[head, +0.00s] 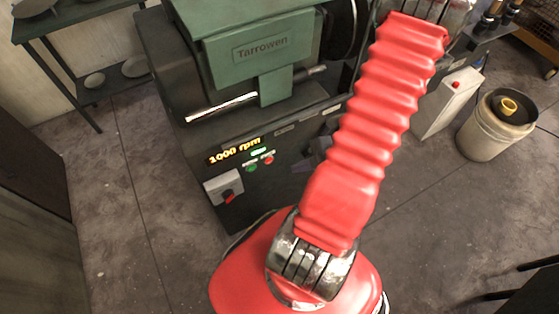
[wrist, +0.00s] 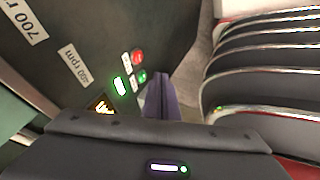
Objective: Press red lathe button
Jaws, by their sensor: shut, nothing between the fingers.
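The red lathe button (head: 268,160) sits on the dark front panel of the green lathe (head: 262,48), right of a green button (head: 251,168). In the wrist view the red button (wrist: 137,56) shows just beyond the green button (wrist: 142,77). My gripper (wrist: 161,76) is shut and empty, its purple-grey fingers pointing toward the panel beside the two buttons. In the head view my gripper (head: 318,148) is partly hidden behind my red arm, to the right of the buttons. I cannot tell how far its tips are from the panel.
A lit display (head: 234,150) reads 1000 rpm. A grey switch box with a red handle (head: 224,187) is below it. A white box with a red knob (head: 448,102) and a bucket (head: 495,125) stand at right. A shelf (head: 92,85) is at left. Floor between is clear.

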